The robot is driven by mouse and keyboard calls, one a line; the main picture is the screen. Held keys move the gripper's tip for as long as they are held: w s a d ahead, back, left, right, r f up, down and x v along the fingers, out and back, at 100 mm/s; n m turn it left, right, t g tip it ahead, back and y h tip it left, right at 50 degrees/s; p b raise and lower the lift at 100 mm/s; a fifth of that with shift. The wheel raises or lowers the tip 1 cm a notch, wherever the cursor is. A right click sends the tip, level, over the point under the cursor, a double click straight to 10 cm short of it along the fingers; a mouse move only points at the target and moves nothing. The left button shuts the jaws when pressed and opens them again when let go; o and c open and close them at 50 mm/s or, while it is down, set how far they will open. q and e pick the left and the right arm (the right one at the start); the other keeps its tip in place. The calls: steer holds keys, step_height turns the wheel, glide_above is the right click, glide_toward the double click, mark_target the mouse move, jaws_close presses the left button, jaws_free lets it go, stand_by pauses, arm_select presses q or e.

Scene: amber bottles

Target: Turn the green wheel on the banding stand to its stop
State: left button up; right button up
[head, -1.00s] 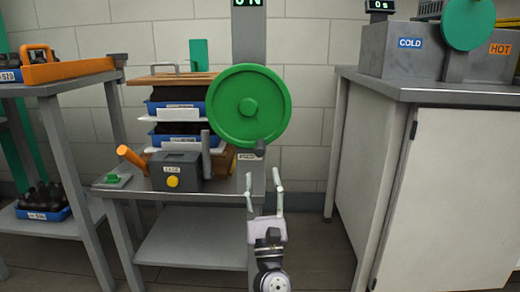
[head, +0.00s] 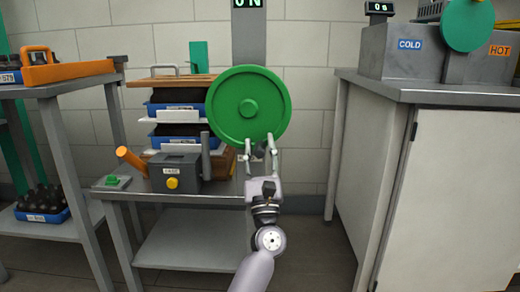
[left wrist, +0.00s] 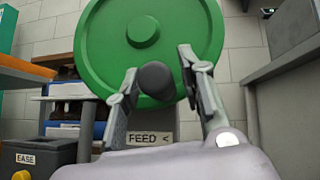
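The large green wheel (head: 248,105) stands upright on the banding stand's grey column (head: 249,40). It fills the upper middle of the left wrist view (left wrist: 190,25). A dark knob handle sticks out at the wheel's lower edge, clearest in the left wrist view (left wrist: 156,80). My left gripper (head: 260,145) is open, with its fingers on either side of the knob. In the left wrist view (left wrist: 158,65) a gap shows between the knob and the right finger; contact on the left side is unclear. My right gripper is not in view.
A grey box labelled EASE (head: 175,172) with an orange-handled lever (head: 131,160) stands left on the low table. Stacked blue trays (head: 180,108) sit behind it. A grey cabinet (head: 445,190) stands at the right. A FEED label (left wrist: 150,136) is below the wheel.

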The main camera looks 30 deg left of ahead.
arm_select(q)
jaws_close()
stand_by(0.6)
